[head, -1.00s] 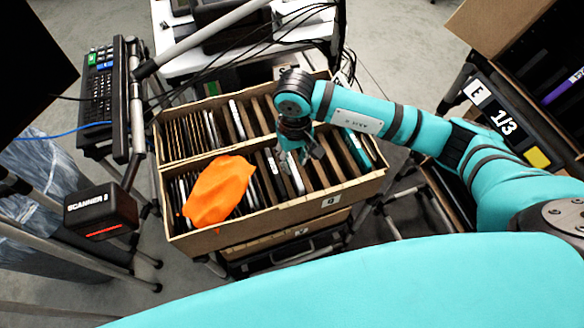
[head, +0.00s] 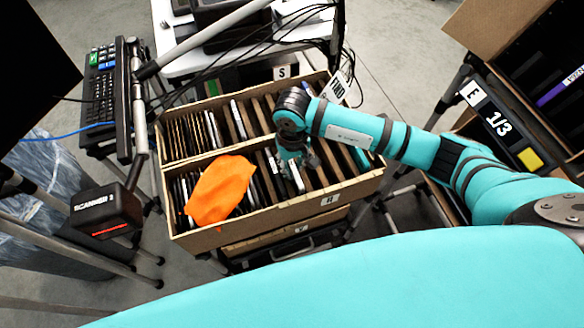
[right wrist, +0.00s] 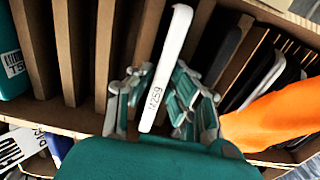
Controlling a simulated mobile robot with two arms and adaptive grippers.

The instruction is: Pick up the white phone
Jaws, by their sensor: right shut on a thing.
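The white phone (right wrist: 168,60) stands on edge in a slot of the carton, with a printed code on its near end. My right gripper (right wrist: 158,108) has a finger on each side of it and is shut on it. In the head view, my right gripper (head: 294,166) points down into the front row of the carton, and the phone (head: 298,181) shows only in part beneath it. The phone's lower part is hidden in the slot. My left gripper is not in view.
The cardboard carton (head: 290,213) has two rows of slots with dividers and several dark devices. An orange cloth (head: 221,190) lies over the slots to the left. A scanner (head: 106,211) stands at the left, a box shelf (head: 490,85) at the right.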

